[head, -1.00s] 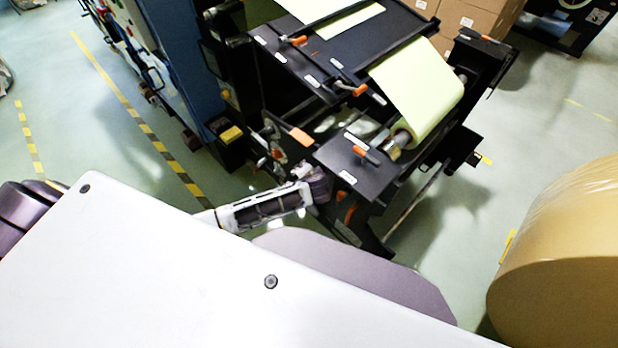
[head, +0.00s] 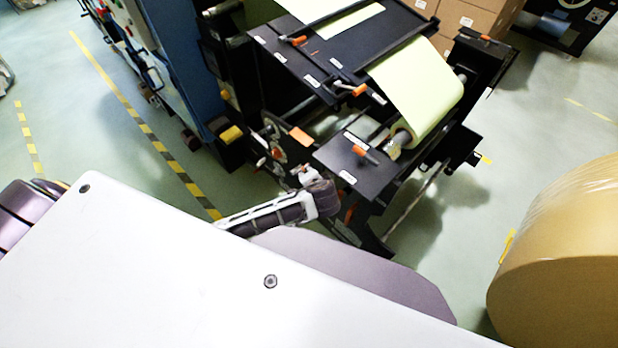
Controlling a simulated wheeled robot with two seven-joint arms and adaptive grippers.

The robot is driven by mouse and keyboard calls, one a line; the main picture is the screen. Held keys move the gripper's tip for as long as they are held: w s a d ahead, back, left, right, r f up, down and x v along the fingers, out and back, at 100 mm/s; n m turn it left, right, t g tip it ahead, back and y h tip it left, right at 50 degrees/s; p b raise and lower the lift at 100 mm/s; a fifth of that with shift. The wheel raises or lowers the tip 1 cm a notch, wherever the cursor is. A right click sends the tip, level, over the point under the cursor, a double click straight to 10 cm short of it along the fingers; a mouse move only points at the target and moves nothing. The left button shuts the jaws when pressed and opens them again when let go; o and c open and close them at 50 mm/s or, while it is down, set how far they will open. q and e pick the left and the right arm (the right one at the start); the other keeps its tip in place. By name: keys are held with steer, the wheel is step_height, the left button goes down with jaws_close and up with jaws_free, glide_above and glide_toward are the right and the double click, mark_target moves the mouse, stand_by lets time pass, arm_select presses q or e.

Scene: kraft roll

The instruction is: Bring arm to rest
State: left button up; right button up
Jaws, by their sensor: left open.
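My left arm comes out from behind my white body cover and reaches toward the front of the black machine (head: 335,155). My left gripper (head: 302,172) is small and partly hidden at the end of this arm, beside the machine's near lower corner. It is open, and I see nothing held in it. Whether it touches the machine I cannot tell. My right gripper is not in view. A large brown kraft roll (head: 560,250) stands on the floor at the right, well apart from the left arm.
A pale yellow-green web (head: 415,90) runs over the machine to its near roller. Orange-handled levers stick out from the machine. Brown cartons (head: 475,18) stand behind it. Yellow-black floor tape (head: 150,135) runs along the left. Floor between machine and kraft roll is clear.

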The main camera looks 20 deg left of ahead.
arm_select(q)
steer(key=shift+f, duration=0.1)
stand_by(0.5)
steer(key=s+a+f+g+h, duration=0.1)
steer(key=s+a+f, duration=0.15)
steer(key=f, duration=0.75)
steer(key=s+a+f+g+h, duration=0.15)
steer(key=s+f, duration=0.25)
steer(key=f, duration=0.6)
steer(key=s+a+f+g, duration=0.2)
steer(key=s+a+f, duration=0.1)
steer(key=f, duration=0.6)
steer(key=s+a+f+n, duration=0.1)
steer(key=s+f, duration=0.4)
steer(key=s, duration=0.5)
steer(key=s+f+n+g+h, duration=0.1)
steer(key=s+f, duration=0.5)
steer(key=s, duration=0.4)
steer(key=s+a+f+n+g+h, duration=0.1)
steer(key=s+f, duration=0.5)
steer(key=s, duration=0.4)
steer(key=shift+s+a+n, duration=0.25)
steer(key=shift+a+n, duration=0.05)
steer(key=shift+h, duration=0.25)
